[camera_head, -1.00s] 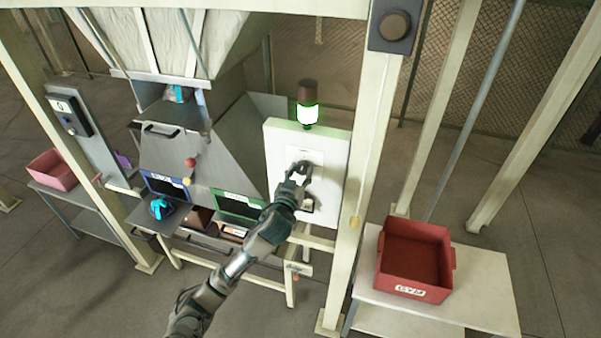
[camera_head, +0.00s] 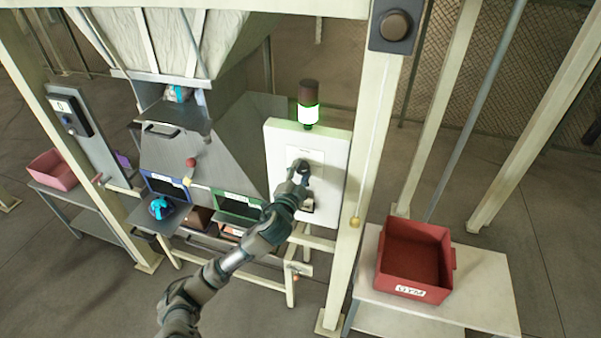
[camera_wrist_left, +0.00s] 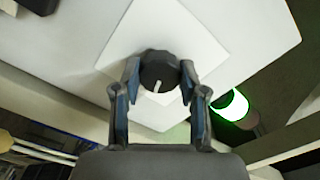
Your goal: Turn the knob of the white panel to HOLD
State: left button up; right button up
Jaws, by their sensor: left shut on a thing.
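The white panel (camera_head: 333,178) stands upright beside the chute, and it also fills the upper part of the left wrist view (camera_wrist_left: 60,50). Its round black knob (camera_wrist_left: 160,72) has a pale pointer line, which points down and slightly left in the left wrist view. My left gripper (camera_head: 301,168) is at the panel, shut on the knob, with one finger on each side of it (camera_wrist_left: 160,88). In the head view the gripper hides most of the knob. The labels around the knob are too small to read. My right gripper is not in view.
A lamp (camera_head: 308,112) glows green on top of the panel. A cream post (camera_head: 364,170) rises just right of the panel. A red bin (camera_head: 413,257) sits on a table at the right. Metal trays and the chute (camera_head: 215,160) are at the left.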

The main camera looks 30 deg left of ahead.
pick_arm(q)
jog(key=shift+f+m, duration=0.15)
jog(key=shift+m, duration=0.95)
jog(key=shift+f+m, duration=0.1)
jog(key=shift+m, duration=1)
jog(key=o, duration=1)
jog(key=shift+c, duration=0.2)
jog(key=shift+o, duration=0.9)
jog(key=shift+w, duration=0.1)
jog(key=shift+w+a, duration=0.1)
jog(key=v, duration=0.7)
jog(key=shift+s, duration=0.2)
jog(key=shift+a+f, duration=0.1)
